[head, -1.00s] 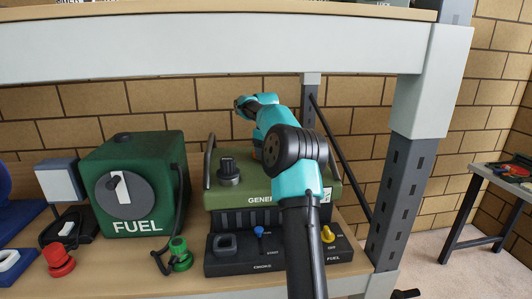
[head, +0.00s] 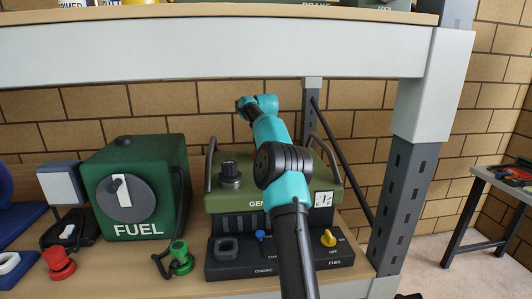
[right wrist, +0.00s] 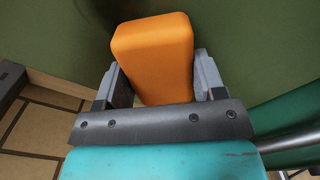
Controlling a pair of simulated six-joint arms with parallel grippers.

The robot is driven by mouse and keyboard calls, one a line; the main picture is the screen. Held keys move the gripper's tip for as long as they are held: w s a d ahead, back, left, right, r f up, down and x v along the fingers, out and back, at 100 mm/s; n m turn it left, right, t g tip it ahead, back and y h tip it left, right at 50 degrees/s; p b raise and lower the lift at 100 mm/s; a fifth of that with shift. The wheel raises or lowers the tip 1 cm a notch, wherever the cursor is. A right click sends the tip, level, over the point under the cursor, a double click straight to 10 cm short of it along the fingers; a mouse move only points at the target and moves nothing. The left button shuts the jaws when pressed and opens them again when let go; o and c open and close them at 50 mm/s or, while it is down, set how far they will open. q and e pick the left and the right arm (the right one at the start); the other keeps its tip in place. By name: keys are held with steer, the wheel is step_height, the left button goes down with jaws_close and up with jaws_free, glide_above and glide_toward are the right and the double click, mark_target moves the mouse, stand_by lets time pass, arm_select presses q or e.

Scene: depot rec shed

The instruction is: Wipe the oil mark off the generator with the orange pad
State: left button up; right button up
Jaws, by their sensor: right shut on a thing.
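The olive-green generator (head: 225,200) stands on the shelf, its front partly covered by my right arm. My right gripper (right wrist: 155,80) is shut on the orange pad (right wrist: 153,55), which sits between its two grey fingers in the right wrist view. The pad is in front of or against the generator's green surface (right wrist: 60,40); I cannot tell if they touch. In the head view, my arm hides the pad and the gripper's fingers. I cannot make out the oil mark; darker shading near the pad may be shadow. My left gripper is not in view.
A green fuel can (head: 135,190) stands left of the generator. A dark control panel (head: 225,260) is at the generator's front. The grey upright (head: 400,190) stands to the right, the upper shelf overhead.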

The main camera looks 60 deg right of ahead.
steer(key=shift+r, duration=1.45)
steer(key=shift+f, duration=0.1)
steer(key=shift+f, duration=1.5)
steer(key=shift+s+a+r, duration=0.1)
steer(key=shift+s+a, duration=0.55)
steer(key=shift+a, duration=0.05)
